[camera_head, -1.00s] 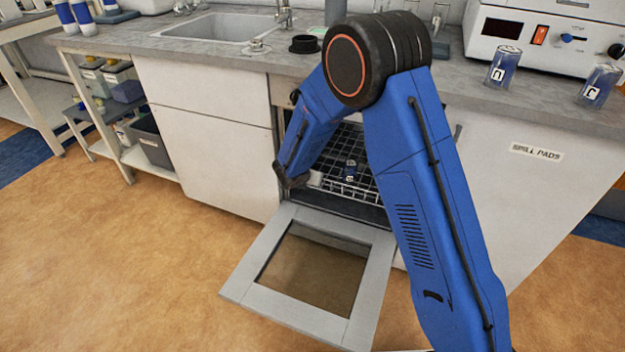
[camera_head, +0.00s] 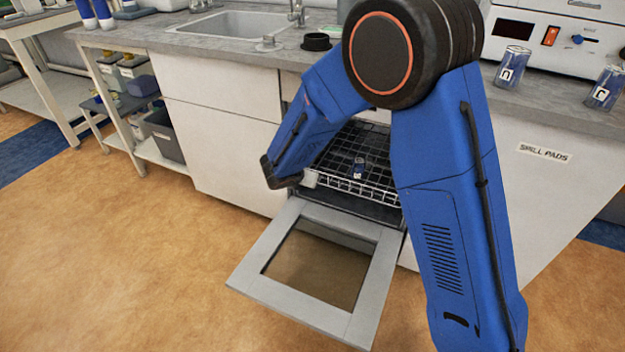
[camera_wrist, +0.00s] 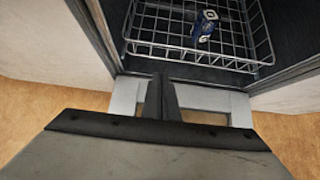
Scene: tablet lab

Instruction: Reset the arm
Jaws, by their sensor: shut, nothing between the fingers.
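My gripper shows in the wrist view (camera_wrist: 161,97), its two dark fingers together with nothing between them. It is over the open dishwasher door, in front of the wire rack (camera_wrist: 190,53). In the head view my blue arm is bent in front of the counter, and the end of the arm is near the rack's front left corner. A small blue can with a white label (camera_head: 358,169) is in the rack; it also shows in the wrist view (camera_wrist: 205,25).
The dishwasher door (camera_head: 262,296) is folded down flat over the floor. A sink (camera_head: 240,23) is at the back. The floor at left is clear.

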